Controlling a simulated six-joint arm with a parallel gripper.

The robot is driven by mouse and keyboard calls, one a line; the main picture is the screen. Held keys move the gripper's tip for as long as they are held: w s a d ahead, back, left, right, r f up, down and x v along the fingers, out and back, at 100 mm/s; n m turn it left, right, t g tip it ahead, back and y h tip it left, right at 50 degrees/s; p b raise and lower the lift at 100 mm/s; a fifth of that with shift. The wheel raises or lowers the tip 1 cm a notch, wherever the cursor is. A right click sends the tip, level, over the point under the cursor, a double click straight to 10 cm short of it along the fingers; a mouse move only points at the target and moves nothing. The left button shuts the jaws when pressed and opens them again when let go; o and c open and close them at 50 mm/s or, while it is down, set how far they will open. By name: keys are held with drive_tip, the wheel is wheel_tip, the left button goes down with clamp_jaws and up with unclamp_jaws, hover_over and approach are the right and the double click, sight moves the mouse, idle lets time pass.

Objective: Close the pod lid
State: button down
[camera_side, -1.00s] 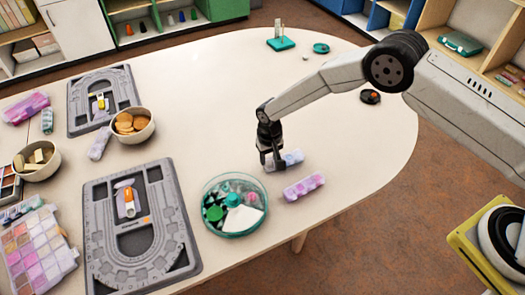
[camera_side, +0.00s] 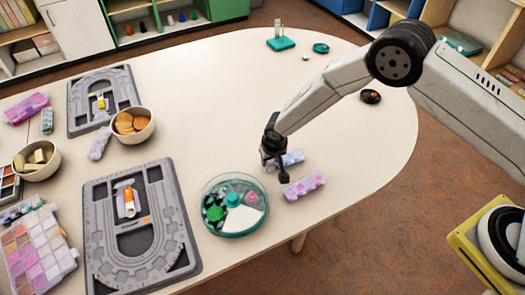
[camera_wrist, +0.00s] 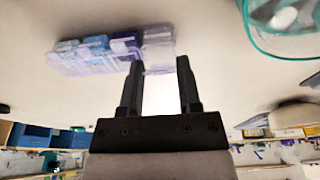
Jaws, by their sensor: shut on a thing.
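A bluish bead pod strip (camera_side: 293,158) lies on the table, its left end hidden by my gripper (camera_side: 274,166) in the side view. In the wrist view, the strip (camera_wrist: 92,54) shows clear lids over blue, dark and pale compartments. My gripper (camera_wrist: 160,68) has its two fingers at the pale end pod (camera_wrist: 159,48), shut on that end of the strip. Whether this end pod's lid is raised or flat is too small and blurred to tell.
A pink pod strip (camera_side: 304,186) lies just in front of the blue one. A round teal-rimmed tray (camera_side: 207,222) stands to the left; its rim (camera_wrist: 262,45) shows in the wrist view. Grey bead boards (camera_side: 180,255) and bowls (camera_side: 133,139) are farther left.

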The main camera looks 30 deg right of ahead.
drive_tip(key=shift+s+a, duration=0.1)
drive_tip(key=shift+s, duration=0.05)
idle(0.3)
drive_tip(key=shift+c, duration=1.4)
unclamp_jaws()
drive_tip(key=shift+w, duration=0.2)
drive_tip(key=shift+w+g, duration=0.1)
drive_tip(key=shift+g, duration=0.4)
drive_tip(key=shift+w+r+g, duration=0.1)
drive_tip(key=shift+r+g, duration=0.05)
drive_tip(key=shift+g, duration=0.35)
